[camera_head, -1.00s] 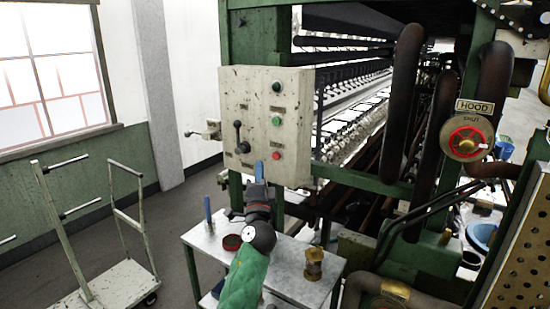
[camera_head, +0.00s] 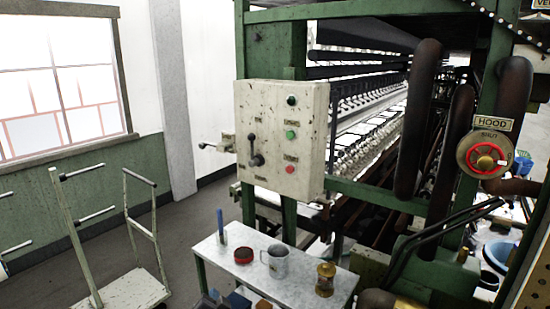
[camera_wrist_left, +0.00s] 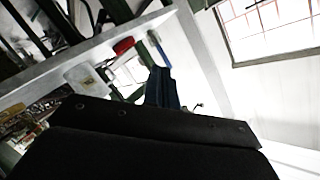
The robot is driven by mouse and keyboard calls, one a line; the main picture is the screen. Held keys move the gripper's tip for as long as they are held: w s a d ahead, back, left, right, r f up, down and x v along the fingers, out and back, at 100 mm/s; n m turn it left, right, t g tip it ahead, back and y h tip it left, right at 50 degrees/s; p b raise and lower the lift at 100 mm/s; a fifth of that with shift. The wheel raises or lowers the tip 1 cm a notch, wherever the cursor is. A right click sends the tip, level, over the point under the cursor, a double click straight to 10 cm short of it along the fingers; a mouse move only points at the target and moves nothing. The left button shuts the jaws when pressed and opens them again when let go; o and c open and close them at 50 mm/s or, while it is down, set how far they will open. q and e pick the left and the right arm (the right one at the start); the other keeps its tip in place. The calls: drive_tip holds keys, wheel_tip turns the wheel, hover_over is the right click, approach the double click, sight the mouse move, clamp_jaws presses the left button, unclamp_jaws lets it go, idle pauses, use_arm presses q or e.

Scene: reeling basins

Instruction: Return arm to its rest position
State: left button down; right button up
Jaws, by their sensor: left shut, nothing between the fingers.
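My left gripper (camera_wrist_left: 164,88) shows in the left wrist view as dark fingers, shut with nothing between them. Its tips point up in that view, toward the wall side. In the head view I cannot make out its fingers clearly; a dark shape sits at the bottom edge, left of centre. The space above the small table (camera_head: 212,247) and in front of the control box (camera_head: 265,148) is clear of my arm. My right gripper does not show.
A cart (camera_head: 130,290) stands left. The green machine frame (camera_head: 490,95) with its red valve wheel (camera_head: 485,157) is right.

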use_arm(q)
drive_tip(key=s+a+f+n+g+h, duration=0.1)
drive_tip(key=s+a+f+g, duration=0.15)
drive_tip(key=s+f, duration=0.4)
drive_tip(key=s+a+f+n+g, duration=0.1)
drive_tip(key=s+f+g, duration=0.2)
drive_tip(key=s+f, duration=0.35)
drive_tip(key=s+a+f+n+g+h, duration=0.1)
drive_tip(key=s+f+g, duration=0.15)
drive_tip(key=s, duration=0.75)
drive_tip(key=s+f+n+g+h, duration=0.1)
drive_tip(key=s+g+h, duration=0.15)
drive_tip(key=s, duration=0.85)
wheel_tip(320, 180, down, 25)
drive_tip(key=w+d+g, duration=0.1)
drive_tip(key=w+g, duration=0.1)
drive_tip(key=s+f, duration=0.4)
drive_tip(key=f, duration=0.8)
drive_tip(key=s+f, duration=0.4)
drive_tip(key=f, duration=0.8)
drive_tip(key=shift+s+d+b, duration=0.15)
drive_tip(key=shift+d+b, duration=0.2)
drive_tip(key=shift+b, duration=0.1)
drive_tip(key=shift+f+g+y, duration=0.1)
drive_tip(key=shift+g+y, duration=0.15)
